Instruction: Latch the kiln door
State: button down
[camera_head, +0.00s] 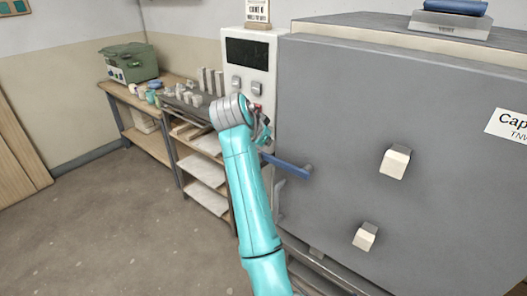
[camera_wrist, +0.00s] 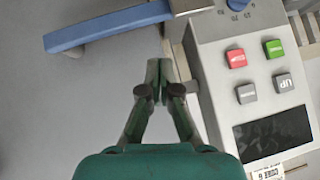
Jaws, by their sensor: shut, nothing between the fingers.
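The kiln door (camera_head: 335,120) is a large grey panel that looks closed against the kiln front, though I cannot tell if it is latched. A blue latch handle (camera_head: 290,167) lies across the door's left edge. In the wrist view the blue handle (camera_wrist: 105,26) runs along the top left, its inner end at a pale mount beside a blue dial. My gripper (camera_wrist: 160,66) is shut and empty, its tips apart from the handle, between it and the control panel. In the head view my gripper (camera_head: 265,132) is partly hidden behind my wrist, above and left of the handle.
The control panel (camera_wrist: 255,85) has red, green and grey buttons and a dark display, close right of my fingers. Two pale blocks (camera_head: 395,162) stick out from the door. A shelf bench (camera_head: 205,150) with small pots stands left of the kiln. Open floor (camera_head: 110,230) lies left.

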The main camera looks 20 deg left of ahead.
jog(key=a+v, duration=0.1)
jog(key=v, duration=0.6)
jog(key=shift+r, duration=0.5)
